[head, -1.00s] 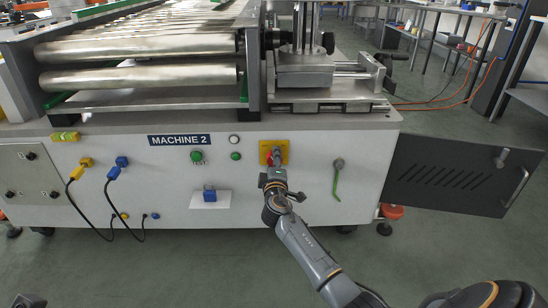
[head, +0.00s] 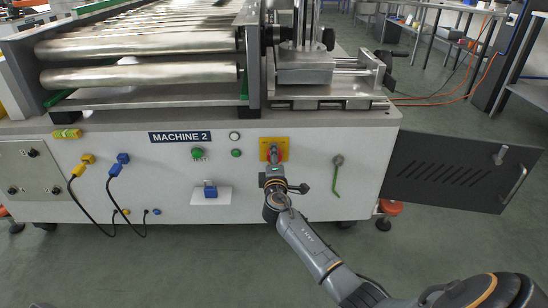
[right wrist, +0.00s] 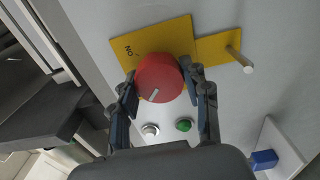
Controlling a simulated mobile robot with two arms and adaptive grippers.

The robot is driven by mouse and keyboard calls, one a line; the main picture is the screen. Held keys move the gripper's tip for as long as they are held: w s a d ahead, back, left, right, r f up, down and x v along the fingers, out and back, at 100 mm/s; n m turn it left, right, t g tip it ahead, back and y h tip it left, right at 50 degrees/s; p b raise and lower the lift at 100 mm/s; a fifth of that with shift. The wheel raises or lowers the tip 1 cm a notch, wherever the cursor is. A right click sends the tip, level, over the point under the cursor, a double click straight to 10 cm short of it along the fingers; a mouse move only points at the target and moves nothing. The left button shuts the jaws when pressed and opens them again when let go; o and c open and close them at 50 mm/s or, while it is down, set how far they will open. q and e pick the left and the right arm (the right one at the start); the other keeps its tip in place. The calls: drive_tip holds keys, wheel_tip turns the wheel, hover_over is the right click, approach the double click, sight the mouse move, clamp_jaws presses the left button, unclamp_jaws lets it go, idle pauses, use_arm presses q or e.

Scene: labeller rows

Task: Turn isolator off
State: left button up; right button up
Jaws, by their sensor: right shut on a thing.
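The isolator is a round red knob (right wrist: 160,76) on a yellow plate (right wrist: 178,34); the plate also shows on the machine's front panel in the head view (head: 284,142). The word ON is printed on the plate beside the knob, and the knob has a short white mark near its lower edge in the right wrist view. My right gripper (right wrist: 158,86) is shut on the knob, one finger on each side; in the head view the gripper (head: 274,156) hides most of it. My left gripper is not in view.
A white lamp (right wrist: 150,129) and a green button (right wrist: 184,125) are beside the knob. A blue padlock (head: 209,189) and a green-handled lever (head: 337,175) flank the isolator. An open dark door (head: 455,172) stands out at right. Grey floor in front looks clear.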

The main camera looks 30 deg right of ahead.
drive_tip(key=o, duration=1.2)
drive_tip(key=shift+c, duration=0.2)
drive_tip(key=shift+a, duration=0.1)
drive_tip(key=v, duration=1.2)
